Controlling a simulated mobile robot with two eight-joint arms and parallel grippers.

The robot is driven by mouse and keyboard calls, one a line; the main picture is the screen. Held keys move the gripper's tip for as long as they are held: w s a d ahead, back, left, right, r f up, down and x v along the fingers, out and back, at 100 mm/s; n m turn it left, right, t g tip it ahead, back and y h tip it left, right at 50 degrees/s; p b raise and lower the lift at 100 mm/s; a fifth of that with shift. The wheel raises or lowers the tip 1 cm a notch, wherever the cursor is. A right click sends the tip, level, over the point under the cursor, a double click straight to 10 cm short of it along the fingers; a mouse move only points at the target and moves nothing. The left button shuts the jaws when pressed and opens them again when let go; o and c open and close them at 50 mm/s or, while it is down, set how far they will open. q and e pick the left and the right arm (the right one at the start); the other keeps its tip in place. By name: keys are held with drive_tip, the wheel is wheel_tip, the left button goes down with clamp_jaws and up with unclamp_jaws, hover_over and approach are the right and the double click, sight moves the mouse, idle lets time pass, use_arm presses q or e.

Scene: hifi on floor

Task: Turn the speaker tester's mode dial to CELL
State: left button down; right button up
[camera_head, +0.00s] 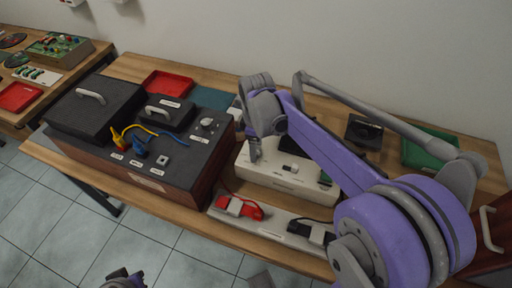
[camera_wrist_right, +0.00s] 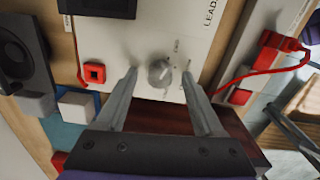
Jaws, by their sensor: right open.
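The speaker tester (camera_head: 285,178) is a cream box on the bench in the head view, partly hidden behind my right arm. In the right wrist view its pale panel (camera_wrist_right: 205,25) carries a light grey round dial (camera_wrist_right: 160,74) with small lettering around it, too blurred to read fully. My right gripper (camera_wrist_right: 160,76) is open, with one finger on each side of the dial; contact cannot be told. In the head view the right gripper (camera_head: 254,150) is at the tester's left end, and the dial is hidden. A grey and purple part of my left arm shows at the bottom edge.
A dark-topped wooden unit (camera_head: 150,170) with knobs and yellow and blue leads stands left of the tester. Red (camera_head: 240,207) and black clips lie on a grey strip in front. A red tray (camera_head: 168,84), a black speaker (camera_head: 364,131) and a green tray (camera_head: 430,148) are behind.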

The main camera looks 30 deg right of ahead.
drive_tip(key=shift+f, duration=0.2)
drive_tip(key=shift+c, duration=0.2)
clamp_jaws()
